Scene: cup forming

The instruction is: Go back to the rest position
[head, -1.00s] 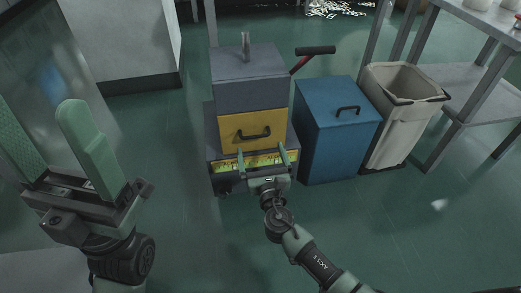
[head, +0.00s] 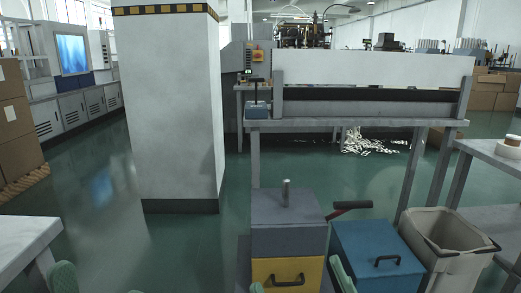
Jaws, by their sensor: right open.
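My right gripper (head: 298,280) shows at the bottom edge as two green fingertips set wide apart, in front of the yellow drawer front (head: 287,273) of the grey cart (head: 287,222). It is open with nothing seen between the tips. The rest of it and its arm are below the picture. My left gripper (head: 99,284) shows only as green fingertips apart at the bottom left. The space between those tips looks empty. The yellow front has a dark handle, and a black-and-red handle (head: 350,205) sticks out at the cart's right.
A blue bin (head: 376,250) and a beige bin (head: 447,235) stand right of the cart. A pillar (head: 168,110) stands behind left. A long machine (head: 360,105) spans the back. Tables flank at bottom left (head: 25,235) and right (head: 500,160). Green floor lies open left.

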